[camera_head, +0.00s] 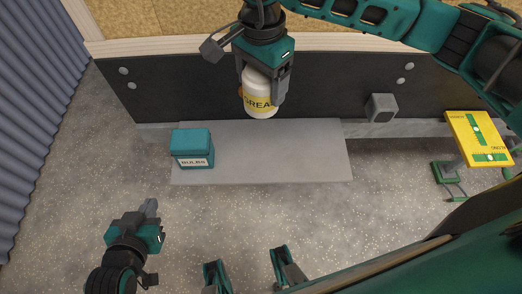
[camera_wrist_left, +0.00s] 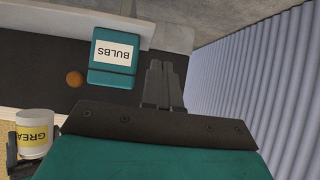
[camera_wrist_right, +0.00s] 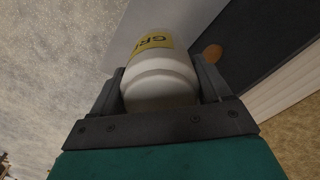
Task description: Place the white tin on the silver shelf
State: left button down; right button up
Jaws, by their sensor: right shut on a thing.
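The white tin (camera_head: 260,95) has a yellow label with partly hidden lettering. My right gripper (camera_head: 264,82) is shut on it, with a finger on each side; the grip on the tin (camera_wrist_right: 160,80) also shows in the right wrist view. In the head view the tin's lower end overlaps the back edge of the silver shelf (camera_head: 270,155); its height above the shelf is hard to tell. The tin (camera_wrist_left: 34,132) is also at the left edge of the left wrist view. My left gripper (camera_head: 151,208) is shut and empty, in front of the shelf's left end.
A teal box labelled BULBS (camera_head: 192,141) stands on the shelf's left part; the middle and right are bare. An orange round thing (camera_wrist_left: 74,79) is near the dark back panel. A yellow-topped stand (camera_head: 478,138) is at right, a grey block (camera_head: 381,107) behind.

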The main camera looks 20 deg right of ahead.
pick_arm(q)
jog(key=shift+w+d+f+b, duration=0.25)
jog(key=shift+d+f+b, duration=0.2)
jog(key=shift+b, duration=0.55)
pick_arm(e)
jog(key=shift+a+f, duration=0.1)
jog(key=shift+f, duration=9.7)
jog(key=shift+f, duration=0.2)
jog(key=o, duration=1.3)
